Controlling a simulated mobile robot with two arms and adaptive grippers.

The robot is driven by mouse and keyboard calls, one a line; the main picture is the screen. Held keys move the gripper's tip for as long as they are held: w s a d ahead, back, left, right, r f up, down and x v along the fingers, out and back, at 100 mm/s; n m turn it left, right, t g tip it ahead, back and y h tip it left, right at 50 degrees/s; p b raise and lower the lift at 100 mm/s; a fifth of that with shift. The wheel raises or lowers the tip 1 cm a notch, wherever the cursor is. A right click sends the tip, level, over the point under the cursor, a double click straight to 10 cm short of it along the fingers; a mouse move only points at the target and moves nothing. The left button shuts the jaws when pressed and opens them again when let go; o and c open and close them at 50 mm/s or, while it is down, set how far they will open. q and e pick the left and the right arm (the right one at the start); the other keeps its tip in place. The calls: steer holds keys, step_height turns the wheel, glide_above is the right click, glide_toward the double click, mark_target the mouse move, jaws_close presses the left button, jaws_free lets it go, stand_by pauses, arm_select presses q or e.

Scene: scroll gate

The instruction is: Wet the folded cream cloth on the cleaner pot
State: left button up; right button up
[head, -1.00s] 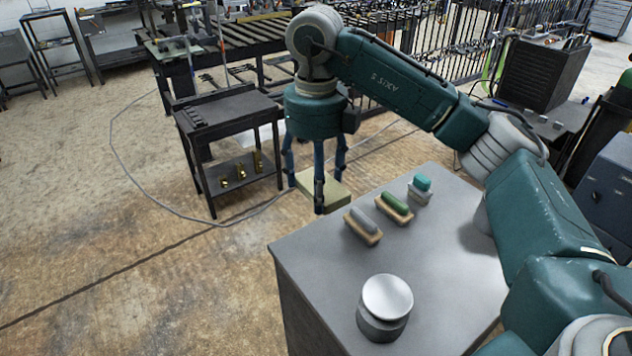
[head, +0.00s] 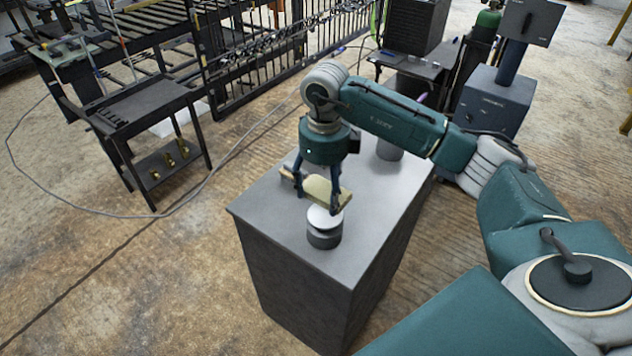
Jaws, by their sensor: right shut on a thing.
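The folded cream cloth (head: 322,190) is held between the fingers of my right gripper (head: 319,192), which points down. I cannot tell whether cloth and top touch. My left gripper is not in view.
The grey cabinet (head: 272,223) has bare top to the right of the pot. A grey cylinder (head: 388,150) stands behind my right arm. A wooden brush end (head: 288,174) shows beside the gripper; other brushes are hidden. A black cart (head: 150,105) stands at left.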

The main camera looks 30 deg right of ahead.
mark_target(323, 217)
steer(key=shift+w+d+f+b, duration=0.15)
steer(key=shift+f+b, duration=0.15)
steer(key=shift+f, duration=0.3)
steer(key=shift+w+d+f+b, duration=0.15)
steer(key=shift+f+b, duration=0.15)
steer(key=shift+f, duration=0.25)
steer(key=shift+a+f, duration=0.1)
steer(key=shift+f, duration=0.3)
step_height(323, 217, down, 2)
steer(key=shift+s+a+f+b, duration=0.1)
steer(key=shift+s+f+b, duration=0.1)
steer(key=shift+b, duration=0.75)
steer(key=shift+w+f, duration=0.15)
steer(key=shift+f, duration=0.2)
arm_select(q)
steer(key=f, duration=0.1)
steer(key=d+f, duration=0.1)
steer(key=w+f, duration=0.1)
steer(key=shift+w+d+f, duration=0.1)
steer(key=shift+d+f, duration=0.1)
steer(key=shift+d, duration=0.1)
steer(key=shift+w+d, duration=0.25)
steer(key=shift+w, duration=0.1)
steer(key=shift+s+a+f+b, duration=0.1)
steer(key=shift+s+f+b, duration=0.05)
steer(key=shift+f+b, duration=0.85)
arm_select(e)
steer(key=shift+f, duration=1.1)
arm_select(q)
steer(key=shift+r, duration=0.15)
